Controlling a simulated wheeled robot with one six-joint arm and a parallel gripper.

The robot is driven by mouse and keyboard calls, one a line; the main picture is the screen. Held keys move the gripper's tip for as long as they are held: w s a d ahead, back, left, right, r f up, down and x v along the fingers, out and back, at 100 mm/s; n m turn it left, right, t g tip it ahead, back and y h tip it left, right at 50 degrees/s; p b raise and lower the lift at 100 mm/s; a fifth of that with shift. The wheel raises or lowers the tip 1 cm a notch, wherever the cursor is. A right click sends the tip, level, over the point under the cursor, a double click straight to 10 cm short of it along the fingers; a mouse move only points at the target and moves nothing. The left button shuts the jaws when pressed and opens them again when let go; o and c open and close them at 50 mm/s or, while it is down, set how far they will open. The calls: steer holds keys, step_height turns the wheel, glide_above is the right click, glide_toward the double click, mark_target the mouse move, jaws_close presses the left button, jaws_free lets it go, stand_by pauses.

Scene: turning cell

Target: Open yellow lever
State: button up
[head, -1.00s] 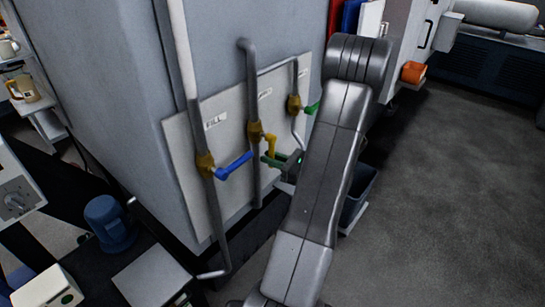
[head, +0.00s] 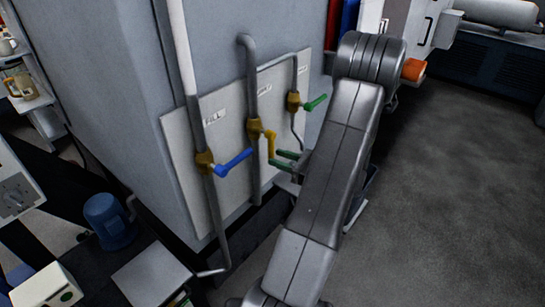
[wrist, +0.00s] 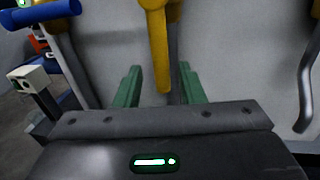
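The yellow lever (head: 271,144) hangs down from the brass valve (head: 254,130) on the middle pipe. In the wrist view, the yellow lever (wrist: 158,48) comes down from the top edge, its lower end in line with the gap between my fingers. My gripper (head: 281,159) has green fingers and is open just below and right of the lever in the head view. In the wrist view my gripper (wrist: 160,86) shows a finger apart on each side of the lever. I cannot tell how deep the lever sits between them.
A blue lever (head: 233,162) is on the left pipe and a green lever (head: 316,102) on the right pipe. The pipes run along a pale panel (head: 212,185). A blue motor-like object (head: 108,222) stands at lower left. Open floor (head: 455,200) lies right.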

mark_target(272, 155)
steer(key=v, duration=1)
steer(key=shift+d+b, duration=0.15)
steer(key=shift+b, duration=0.2)
steer(key=p+x, duration=0.1)
steer(key=x, duration=1.2)
steer(key=shift+w+a, duration=0.1)
steer(key=shift+a, duration=0.25)
steer(key=shift+d, duration=0.1)
